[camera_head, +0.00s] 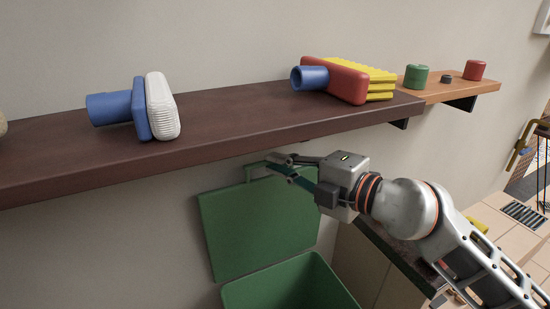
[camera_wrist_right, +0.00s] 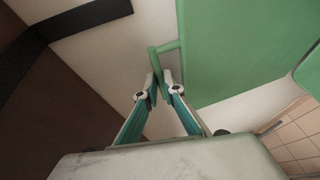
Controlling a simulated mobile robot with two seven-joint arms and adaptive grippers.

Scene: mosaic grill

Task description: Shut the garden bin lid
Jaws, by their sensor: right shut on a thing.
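The green garden bin (camera_head: 290,287) stands below the shelf at the bottom of the head view, its top open. Its green lid (camera_head: 258,228) stands raised against the wall behind it. The lid also fills the upper right of the right wrist view (camera_wrist_right: 240,45). A thin green handle (camera_wrist_right: 165,47) sticks out from the lid's edge. My right gripper (camera_head: 279,164) is at the lid's upper edge, just under the shelf, with its fingers (camera_wrist_right: 160,88) shut on the handle. My left gripper is not in view.
A dark wooden shelf (camera_head: 220,136) runs close above the lid and my right gripper. A dark-topped counter (camera_head: 385,245) stands right of the bin.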

